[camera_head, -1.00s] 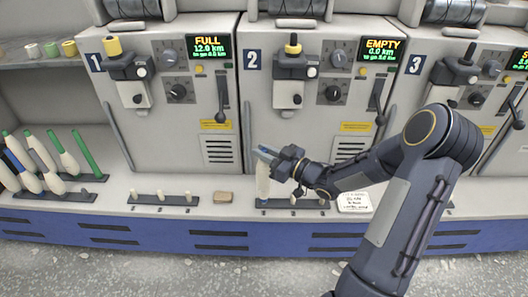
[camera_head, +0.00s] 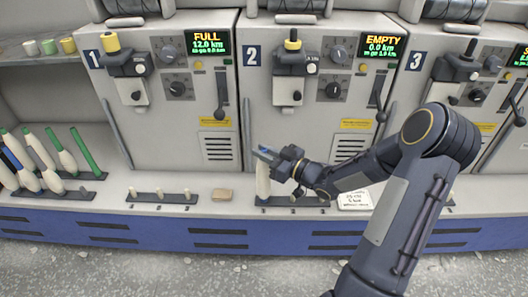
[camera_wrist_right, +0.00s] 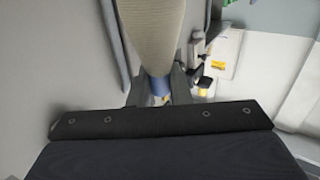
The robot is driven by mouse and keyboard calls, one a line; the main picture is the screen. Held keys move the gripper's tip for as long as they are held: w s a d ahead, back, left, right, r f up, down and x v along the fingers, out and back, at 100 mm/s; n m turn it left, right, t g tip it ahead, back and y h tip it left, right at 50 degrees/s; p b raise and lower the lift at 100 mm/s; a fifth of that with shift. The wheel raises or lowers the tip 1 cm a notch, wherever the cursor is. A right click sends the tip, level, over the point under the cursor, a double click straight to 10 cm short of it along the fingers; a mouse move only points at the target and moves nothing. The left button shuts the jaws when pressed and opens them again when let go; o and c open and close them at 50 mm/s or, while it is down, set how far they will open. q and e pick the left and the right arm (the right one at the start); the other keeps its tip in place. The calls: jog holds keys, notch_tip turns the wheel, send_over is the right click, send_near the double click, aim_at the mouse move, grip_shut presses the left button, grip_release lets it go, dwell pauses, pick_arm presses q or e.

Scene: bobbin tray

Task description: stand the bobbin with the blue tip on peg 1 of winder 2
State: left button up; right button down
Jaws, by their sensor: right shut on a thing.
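My right gripper (camera_head: 266,154) is shut on the blue tip of a cream bobbin (camera_head: 262,182) in the head view. The bobbin hangs upright below the fingers, at the left end of the dark peg strip (camera_head: 312,202) in front of winder 2 (camera_head: 264,110). Its foot meets the strip's left end in the picture; I cannot tell whether it is around the peg there. In the right wrist view the blue tip (camera_wrist_right: 158,86) is between the fingers, and the cream body fills the top middle. My left gripper is not in view.
A rack (camera_head: 60,192) at the left holds several bobbins with green or blue tips. Winder 1's peg strip (camera_head: 160,199) has small pegs showing. A tan block (camera_head: 222,195) lies between the strips. A white card (camera_head: 355,200) lies right of winder 2's strip.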

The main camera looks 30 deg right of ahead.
jog(key=c, duration=1.6)
grip_release()
jog(key=shift+s, duration=0.15)
jog(key=shift+p+v, duration=1.1)
jog(key=shift+v, duration=4.3)
